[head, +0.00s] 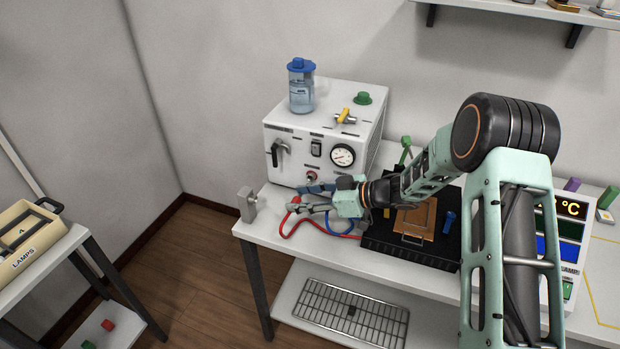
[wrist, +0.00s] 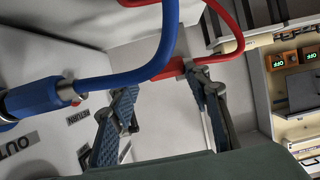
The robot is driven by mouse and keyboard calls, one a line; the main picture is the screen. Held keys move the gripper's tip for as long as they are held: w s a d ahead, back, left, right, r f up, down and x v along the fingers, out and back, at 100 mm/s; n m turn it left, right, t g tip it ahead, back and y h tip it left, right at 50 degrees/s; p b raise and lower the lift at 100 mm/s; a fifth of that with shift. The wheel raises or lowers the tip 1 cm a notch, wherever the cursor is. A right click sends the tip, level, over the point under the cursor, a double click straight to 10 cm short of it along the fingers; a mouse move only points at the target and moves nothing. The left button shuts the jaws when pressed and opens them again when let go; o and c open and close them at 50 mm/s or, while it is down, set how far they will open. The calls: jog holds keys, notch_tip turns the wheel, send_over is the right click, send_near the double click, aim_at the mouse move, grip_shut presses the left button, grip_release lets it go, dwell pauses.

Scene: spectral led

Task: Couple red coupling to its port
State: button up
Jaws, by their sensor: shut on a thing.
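My gripper (head: 312,206) is low in front of the white box unit (head: 290,160), over the table's left part. It is shut on the red coupling (head: 295,202), which is mostly hidden by the fingers. In the wrist view the red coupling (wrist: 172,68) lies between the two fingertips, with red hose running off it. A blue hose (wrist: 150,65) crosses in front of it and ends in a blue coupling (wrist: 35,96) beside labels reading OUT and RETURN. A small metal fitting (head: 311,176) shows low on the unit's front; I cannot tell whether it is the red coupling's port.
The red hose (head: 290,229) loops over the table near its front edge. A grey metal block (head: 247,205) stands at the left corner. A black tray (head: 385,246) with an orange-brown plate lies right of my gripper. A blue-capped bottle (head: 301,88) stands on the unit.

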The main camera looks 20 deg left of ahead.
jog(key=shift+w, duration=0.1)
jog(key=w, duration=0.5)
jog(key=shift+w+d+r, duration=0.1)
jog(key=shift+w+d, duration=0.1)
dwell(0.4)
jog(key=o, duration=0.7)
jog(key=shift+c, duration=0.2)
jog(key=shift+w+r, duration=0.1)
jog(key=shift+r, duration=0.05)
grip_shut()
